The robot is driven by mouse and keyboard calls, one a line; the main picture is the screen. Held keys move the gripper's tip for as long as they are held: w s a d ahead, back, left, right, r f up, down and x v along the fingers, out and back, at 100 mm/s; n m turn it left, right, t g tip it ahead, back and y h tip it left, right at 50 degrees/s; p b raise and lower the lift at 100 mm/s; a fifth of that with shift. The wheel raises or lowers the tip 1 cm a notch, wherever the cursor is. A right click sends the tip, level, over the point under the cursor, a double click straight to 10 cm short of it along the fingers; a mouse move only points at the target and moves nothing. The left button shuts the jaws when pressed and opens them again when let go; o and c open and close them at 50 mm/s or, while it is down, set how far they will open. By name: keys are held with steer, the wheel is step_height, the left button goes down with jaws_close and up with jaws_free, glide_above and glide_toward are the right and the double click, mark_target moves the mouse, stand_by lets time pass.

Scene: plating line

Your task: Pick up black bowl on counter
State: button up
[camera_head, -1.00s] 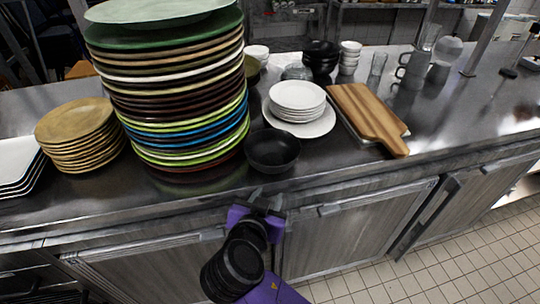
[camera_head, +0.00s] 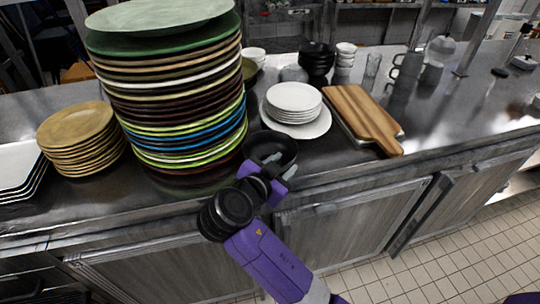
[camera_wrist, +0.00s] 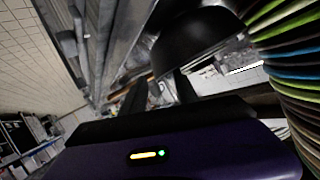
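The black bowl (camera_head: 268,143) sits upright near the front edge of the counter, just right of the tall plate stack. In the wrist view, the bowl (camera_wrist: 192,42) is close in front of my gripper, its dark side filling the upper middle. My gripper (camera_head: 282,165) is at the bowl's front right rim, with its fingertips apart and overlapping the rim in the head view. I cannot tell whether they touch the bowl. Nothing is held. My gripper and wrist hide the bowl's lower front.
A tall stack of coloured plates (camera_head: 180,110) stands close left of the bowl. White plates (camera_head: 293,100) lie behind it to the right, and a wooden cutting board (camera_head: 362,115) is farther right. Dark bowls (camera_head: 316,60) stand at the back. The steel counter (camera_head: 455,110) is clear at right.

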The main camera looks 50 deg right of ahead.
mark_target(287, 165)
steer(key=p+x, duration=0.1)
steer(key=x, duration=0.4)
steer(key=shift+s+a+f, duration=0.1)
steer(key=shift+s+f, duration=0.05)
steer(key=shift+f, duration=0.05)
steer(key=shift+c, duration=0.5)
jaws_close()
stand_by(0.6)
